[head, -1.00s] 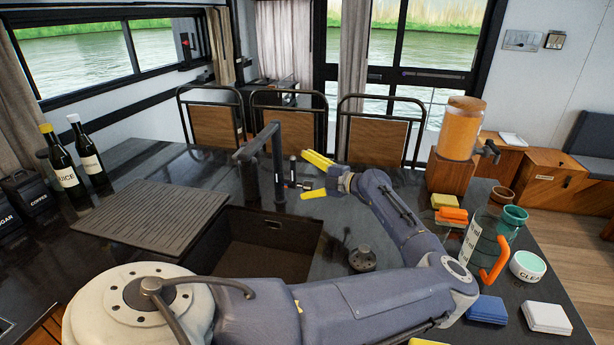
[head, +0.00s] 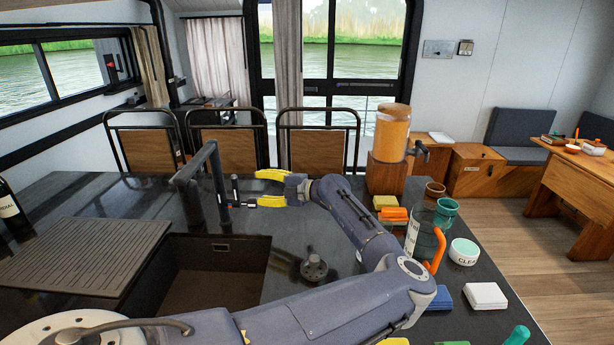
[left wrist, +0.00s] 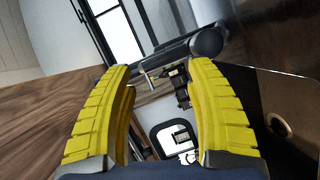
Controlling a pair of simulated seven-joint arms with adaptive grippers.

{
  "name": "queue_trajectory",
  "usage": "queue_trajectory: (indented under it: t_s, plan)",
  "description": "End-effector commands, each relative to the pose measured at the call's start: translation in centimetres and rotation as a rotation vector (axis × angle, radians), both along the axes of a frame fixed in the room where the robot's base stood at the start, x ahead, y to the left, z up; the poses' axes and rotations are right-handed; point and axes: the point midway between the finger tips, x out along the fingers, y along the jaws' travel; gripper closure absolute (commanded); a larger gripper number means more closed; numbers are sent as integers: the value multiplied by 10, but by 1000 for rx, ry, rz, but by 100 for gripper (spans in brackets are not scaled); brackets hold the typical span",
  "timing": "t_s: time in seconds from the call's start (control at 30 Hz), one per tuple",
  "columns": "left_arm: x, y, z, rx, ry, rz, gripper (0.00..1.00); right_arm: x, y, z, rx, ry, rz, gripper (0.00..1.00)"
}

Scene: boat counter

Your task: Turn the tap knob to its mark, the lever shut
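The dark tap (head: 217,185) rises behind the sink, its spout angled over the counter. A small black upright piece with a pale band (head: 235,188) stands beside its column. A short side piece with a reddish part (head: 249,203) lies near the lower finger. I cannot tell which is knob or lever, nor read the mark. My left gripper (head: 262,188) is open, its yellow fingers to the right of these parts. The left wrist view shows a small dark tap part (left wrist: 181,88) between the spread fingers, with no clear contact.
The sink basin (head: 208,282) lies in front of the tap, with a ribbed drainboard (head: 75,255) to its left. A round dark fitting (head: 315,268) stands right of the sink. A jug (head: 425,240), sponges, cups and an orange dispenser (head: 391,135) crowd the right side.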

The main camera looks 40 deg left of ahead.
Motion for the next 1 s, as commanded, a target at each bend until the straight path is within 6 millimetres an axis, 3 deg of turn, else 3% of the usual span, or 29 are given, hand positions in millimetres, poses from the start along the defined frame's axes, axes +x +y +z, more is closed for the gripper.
queue_trajectory:
  t_s: [1.0]
  plan:
    - [26,-48,21,-3,4,2,45,0,0,0,0,1,0,56]
